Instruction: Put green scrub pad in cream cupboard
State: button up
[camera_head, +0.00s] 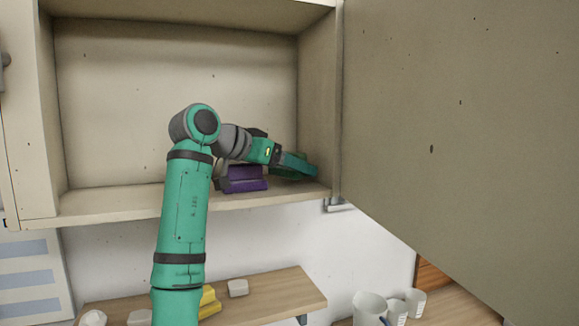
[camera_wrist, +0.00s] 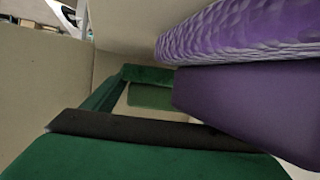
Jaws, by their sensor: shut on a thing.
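The cream cupboard (camera_head: 140,200) is open, and my arm reaches inside it. My gripper (camera_head: 298,167) is low over the cupboard floor near the right wall, just right of purple things. In the wrist view, a dark green flat patch (camera_wrist: 150,97) shows between the green finger parts; it looks like the green scrub pad. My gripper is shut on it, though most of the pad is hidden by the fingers. I cannot tell whether the pad touches the cupboard floor.
Stacked purple blocks (camera_head: 244,179) stand on the cupboard floor close beside my gripper; they fill the wrist view's upper right. The open door (camera_head: 460,120) spans the right side. The cupboard's left half is clear. Below, a wooden shelf (camera_head: 285,292) holds yellow and white pieces; white cups (camera_head: 370,306) stand lower right.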

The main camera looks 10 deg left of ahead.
jog(key=shift+f, duration=0.25)
jog(key=shift+f, duration=0.5)
jog(key=o, duration=1.1)
jog(key=shift+f, duration=0.15)
jog(key=shift+c, duration=0.2)
jog(key=shift+r, duration=0.3)
jog(key=v, duration=0.5)
jog(key=r+v, duration=0.1)
jog(key=v, duration=0.5)
jog(key=shift+w, duration=0.1)
jog(key=shift+s+a+r, duration=0.25)
jog(key=shift+s+r, duration=0.05)
jog(key=shift+s, duration=0.2)
